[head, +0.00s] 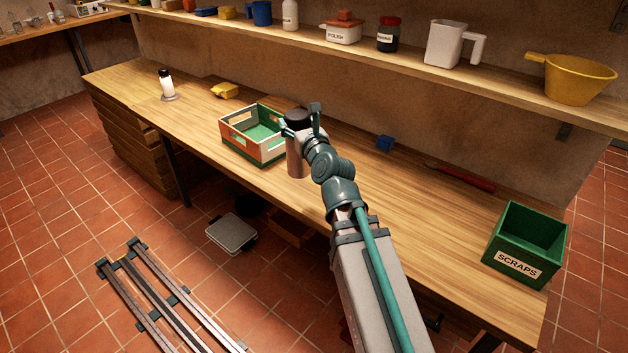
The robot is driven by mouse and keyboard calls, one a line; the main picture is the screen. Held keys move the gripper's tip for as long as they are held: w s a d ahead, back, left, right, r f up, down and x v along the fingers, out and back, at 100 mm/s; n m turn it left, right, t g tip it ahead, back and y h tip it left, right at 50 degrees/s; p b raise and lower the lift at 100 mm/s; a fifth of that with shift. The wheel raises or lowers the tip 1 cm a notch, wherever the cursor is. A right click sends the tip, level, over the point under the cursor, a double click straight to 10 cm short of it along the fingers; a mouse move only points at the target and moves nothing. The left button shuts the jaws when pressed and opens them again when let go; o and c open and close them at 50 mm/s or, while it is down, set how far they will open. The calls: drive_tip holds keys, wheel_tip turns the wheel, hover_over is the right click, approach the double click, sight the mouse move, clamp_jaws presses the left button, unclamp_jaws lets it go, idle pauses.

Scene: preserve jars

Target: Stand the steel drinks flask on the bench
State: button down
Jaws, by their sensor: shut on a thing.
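My gripper and wrist hide part of the flask's right side. I cannot tell whether its base touches the bench or hangs a little above it.
An orange and green crate (236,146) is close on the left. A green SCRAPS bin (520,243) stands at the right end. A shelf (400,52) runs above the bench's back.

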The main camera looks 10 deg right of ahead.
drive_tip(key=w+d+f+b, duration=0.5)
drive_tip(key=w+f+b, duration=0.4)
drive_tip(key=w+f, duration=0.3)
drive_tip(key=shift+w+f, duration=0.4)
drive_tip(key=shift+w, duration=0.25)
drive_tip(key=shift+d+f, duration=0.1)
drive_tip(key=shift+c, duration=1)
unclamp_jaws()
drive_tip(key=s+d, duration=0.2)
drive_tip(key=s, duration=1)
drive_tip(key=shift+p, duration=0.3)
